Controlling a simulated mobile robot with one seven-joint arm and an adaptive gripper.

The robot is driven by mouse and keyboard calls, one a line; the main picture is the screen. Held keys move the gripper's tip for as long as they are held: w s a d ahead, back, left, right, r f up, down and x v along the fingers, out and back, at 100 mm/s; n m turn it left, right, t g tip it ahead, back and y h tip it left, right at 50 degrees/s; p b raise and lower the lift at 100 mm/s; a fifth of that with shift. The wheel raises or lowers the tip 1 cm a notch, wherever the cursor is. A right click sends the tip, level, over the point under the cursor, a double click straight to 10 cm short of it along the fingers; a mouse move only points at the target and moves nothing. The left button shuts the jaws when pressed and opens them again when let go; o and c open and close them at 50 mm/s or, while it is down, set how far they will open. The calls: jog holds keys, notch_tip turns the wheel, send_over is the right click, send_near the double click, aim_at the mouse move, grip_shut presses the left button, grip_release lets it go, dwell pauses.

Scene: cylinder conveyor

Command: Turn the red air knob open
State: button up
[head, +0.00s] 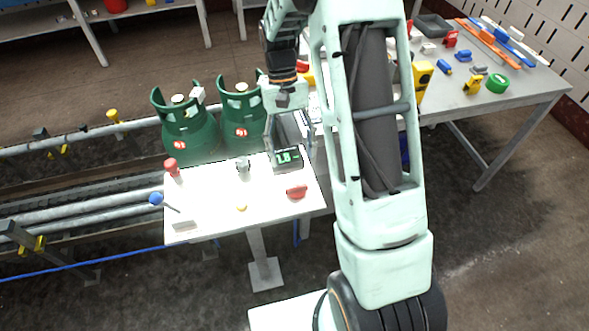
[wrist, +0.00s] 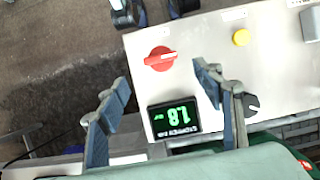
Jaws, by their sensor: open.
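The red knob (head: 297,191) sits on the white control panel (head: 212,197), near its right edge in the head view. In the wrist view the red knob (wrist: 160,58) has a round base and a bar handle lying roughly crosswise, slightly tilted, beside a small unreadable label. My gripper (head: 289,142) is over the panel's far right part, near the display. In the wrist view my gripper (wrist: 162,88) has its fingers spread wide and nothing between them. The knob lies just beyond the fingertips, apart from them. How high the fingers are above the panel is hard to tell.
A green-lit display (wrist: 173,118) reading 1.8 is close to the fingers. A red button (head: 172,167) and blue-tipped lever (head: 157,199) stand at the panel's left. Green gas cylinders (head: 190,132) stand behind.

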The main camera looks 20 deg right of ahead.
jog(key=shift+v, duration=1.6)
